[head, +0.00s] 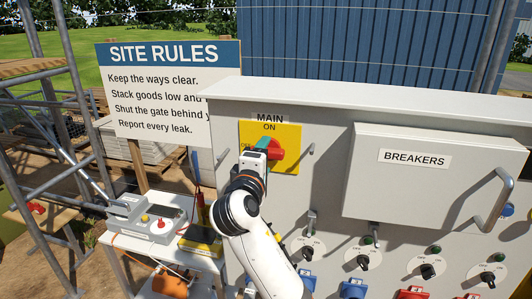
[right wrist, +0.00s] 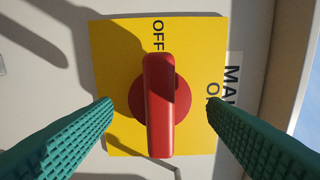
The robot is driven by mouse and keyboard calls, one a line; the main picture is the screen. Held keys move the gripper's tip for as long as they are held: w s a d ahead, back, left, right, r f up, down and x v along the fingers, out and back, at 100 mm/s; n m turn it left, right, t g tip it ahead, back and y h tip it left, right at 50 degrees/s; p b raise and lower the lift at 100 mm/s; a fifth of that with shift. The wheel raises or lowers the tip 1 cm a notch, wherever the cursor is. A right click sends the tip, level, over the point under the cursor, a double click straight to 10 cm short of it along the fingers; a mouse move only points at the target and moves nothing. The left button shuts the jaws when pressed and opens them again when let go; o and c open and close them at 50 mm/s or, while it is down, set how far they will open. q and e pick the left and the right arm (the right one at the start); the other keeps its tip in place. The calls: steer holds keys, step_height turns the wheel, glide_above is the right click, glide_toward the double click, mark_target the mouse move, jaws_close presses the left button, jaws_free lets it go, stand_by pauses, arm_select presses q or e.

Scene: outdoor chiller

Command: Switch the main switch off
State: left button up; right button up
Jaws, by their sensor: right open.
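The main switch is a red rotary handle (right wrist: 160,110) on a red disc, mounted on a yellow plate (right wrist: 120,35). In the right wrist view the bar-shaped handle runs up and down the picture, its upper end at the OFF mark; the ON mark is to the right. In the head view the switch (head: 278,149) is partly hidden behind my right gripper (head: 262,146). In the right wrist view the right gripper's green fingers (right wrist: 160,102) are open, one on each side of the handle with gaps, not touching it. My left gripper is not in view.
A breakers box (head: 400,190) with a bar handle (head: 493,200) juts out right of the switch. Small knobs (head: 363,262) and coloured sockets (head: 353,289) line the panel below. A side table (head: 165,245) with devices and a site rules sign (head: 165,90) stand left.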

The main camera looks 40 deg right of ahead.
steer(key=v, duration=0.6)
stand_by(0.3)
steer(key=v, duration=1.2)
